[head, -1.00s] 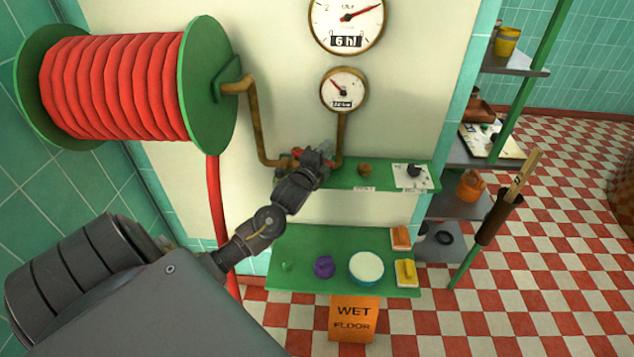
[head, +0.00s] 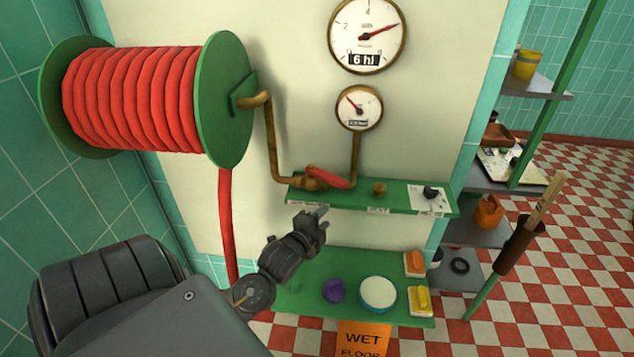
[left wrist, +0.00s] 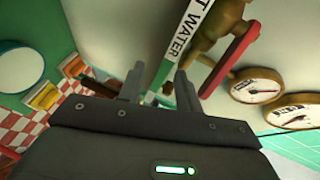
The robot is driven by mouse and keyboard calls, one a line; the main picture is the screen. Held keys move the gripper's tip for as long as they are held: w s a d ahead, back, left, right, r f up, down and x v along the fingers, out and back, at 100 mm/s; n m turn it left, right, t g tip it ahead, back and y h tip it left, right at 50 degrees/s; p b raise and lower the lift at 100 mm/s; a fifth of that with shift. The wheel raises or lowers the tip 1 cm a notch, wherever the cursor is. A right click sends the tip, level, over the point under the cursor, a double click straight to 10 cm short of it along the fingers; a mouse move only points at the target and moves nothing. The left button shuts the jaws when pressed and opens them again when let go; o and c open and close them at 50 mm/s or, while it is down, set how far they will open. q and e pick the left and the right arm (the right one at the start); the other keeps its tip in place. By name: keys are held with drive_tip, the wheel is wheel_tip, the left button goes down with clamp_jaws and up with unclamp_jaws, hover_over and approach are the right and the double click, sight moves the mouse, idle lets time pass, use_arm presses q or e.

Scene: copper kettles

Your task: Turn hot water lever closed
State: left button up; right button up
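The hot water lever (head: 327,177) is a red handle on a brass valve (head: 311,184) above the upper green shelf. It lies nearly along the pipe line, slanting slightly down to the right. In the left wrist view the red lever (left wrist: 229,60) and a "T WATER" label (left wrist: 183,35) show beyond my fingers. My left gripper (head: 321,217) is below and in front of the upper shelf, apart from the lever. Its two fingers (left wrist: 159,90) are spread with nothing between them. My right gripper is not in view.
The upper green shelf (head: 345,197) edge lies between my left gripper and the valve. Brass pipes (head: 272,140) and two gauges (head: 359,107) are on the wall. A red hose reel (head: 135,98) hangs at left. The lower shelf (head: 300,293) holds a tub (head: 378,293) and sponges (head: 414,264).

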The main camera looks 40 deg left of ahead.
use_arm(q)
drive_tip(key=s+d+f+n+g, duration=0.1)
drive_tip(key=s+d+f+g, duration=0.1)
drive_tip(key=f, duration=0.5)
drive_tip(key=s+d+f+n+g+h, duration=0.1)
drive_tip(key=s+f+n+g, duration=0.1)
drive_tip(key=f, duration=0.6)
drive_tip(key=s+d+f+n+g+h, duration=0.1)
drive_tip(key=s+d+f+n+g, duration=0.1)
drive_tip(key=f, duration=0.6)
drive_tip(key=shift+s+d, duration=0.3)
drive_tip(key=shift+s, duration=0.5)
drive_tip(key=shift+f, duration=0.1)
